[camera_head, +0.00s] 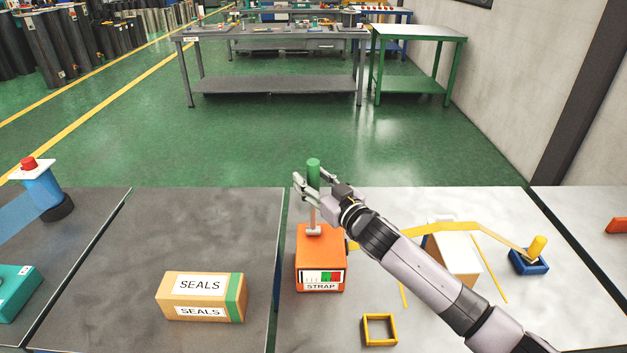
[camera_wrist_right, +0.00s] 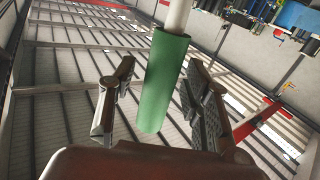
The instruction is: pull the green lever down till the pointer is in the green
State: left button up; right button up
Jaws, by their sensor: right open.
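The lever's green grip (camera_head: 313,172) stands upright above an orange box (camera_head: 320,258) marked STRAP, on a thin stem. In the right wrist view the green grip (camera_wrist_right: 163,85) lies between the open fingers of my right gripper (camera_wrist_right: 160,70), with gaps at both sides. My left gripper is not in view.
A yellow square frame (camera_head: 379,343) lies in front. A SEALS carton (camera_head: 202,296) stands on the dark table at left.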

jog(key=shift+c, duration=0.5)
grip_shut()
